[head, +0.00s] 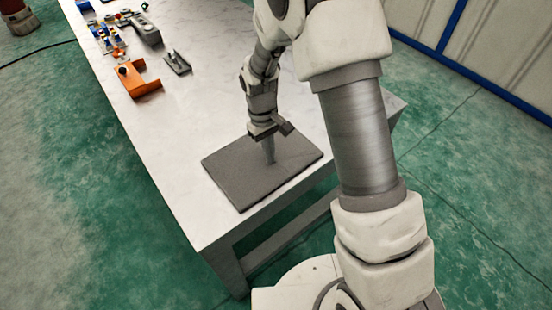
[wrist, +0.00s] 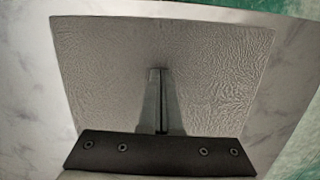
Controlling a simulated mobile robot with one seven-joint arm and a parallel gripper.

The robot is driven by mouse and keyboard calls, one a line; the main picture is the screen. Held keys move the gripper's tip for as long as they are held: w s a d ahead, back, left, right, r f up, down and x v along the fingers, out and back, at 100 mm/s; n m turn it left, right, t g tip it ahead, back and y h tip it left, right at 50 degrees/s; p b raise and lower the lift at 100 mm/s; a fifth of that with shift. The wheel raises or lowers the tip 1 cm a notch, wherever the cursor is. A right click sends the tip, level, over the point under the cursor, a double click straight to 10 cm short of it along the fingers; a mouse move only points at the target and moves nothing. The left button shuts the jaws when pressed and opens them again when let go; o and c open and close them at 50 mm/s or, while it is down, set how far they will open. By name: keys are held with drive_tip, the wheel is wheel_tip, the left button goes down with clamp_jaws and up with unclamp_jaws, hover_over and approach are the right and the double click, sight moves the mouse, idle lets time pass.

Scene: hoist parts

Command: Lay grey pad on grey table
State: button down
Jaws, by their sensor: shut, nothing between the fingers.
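The grey pad (head: 240,178) lies flat on the near end of the table (head: 180,130), whose top looks pale and marbled, close to the front right edge. In the wrist view the pad (wrist: 95,60) fills most of the picture. My gripper (head: 271,161) points down over the middle of the pad. Its fingers (wrist: 161,72) are shut together with nothing between them. The fingertips are at or just above the pad's surface; I cannot tell whether they touch it.
An orange bracket (head: 130,82), a small grey part (head: 177,62) and several coloured parts (head: 107,35) lie toward the far end of the table. The tabletop between them and the pad is clear. Green floor (head: 110,230) surrounds the table.

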drive_tip(key=shift+a+r, duration=0.1)
drive_tip(key=shift+r, duration=0.25)
drive_tip(key=shift+f, duration=0.1)
drive_tip(key=w+a, duration=0.2)
drive_tip(key=w, duration=0.1)
drive_tip(key=w+a, duration=0.2)
drive_tip(key=w, duration=0.1)
drive_tip(key=w+a, duration=0.2)
drive_tip(key=w, duration=0.2)
drive_tip(key=shift+w+a, duration=0.1)
drive_tip(key=s+d+r+m+t+p, duration=0.1)
drive_tip(key=s+d+r, duration=0.2)
drive_tip(key=r, duration=0.5)
drive_tip(key=s+d+r+m+t+y, duration=0.15)
drive_tip(key=d+r, duration=0.25)
drive_tip(key=r, duration=0.4)
drive_tip(key=s+d+r+t+h+p, duration=0.1)
drive_tip(key=s+d+r, duration=0.25)
drive_tip(key=r, duration=0.45)
drive_tip(key=s+d+r+m+t, duration=0.2)
drive_tip(key=s+d+r, duration=0.1)
drive_tip(key=s, duration=0.7)
drive_tip(key=s+d+r+m+t+p, duration=0.1)
drive_tip(key=s+d+r, duration=0.3)
drive_tip(key=s, duration=0.7)
drive_tip(key=shift+d+r+m+t, duration=0.2)
drive_tip(key=shift+d+m+t, duration=0.15)
drive_tip(key=shift+m+t, duration=0.1)
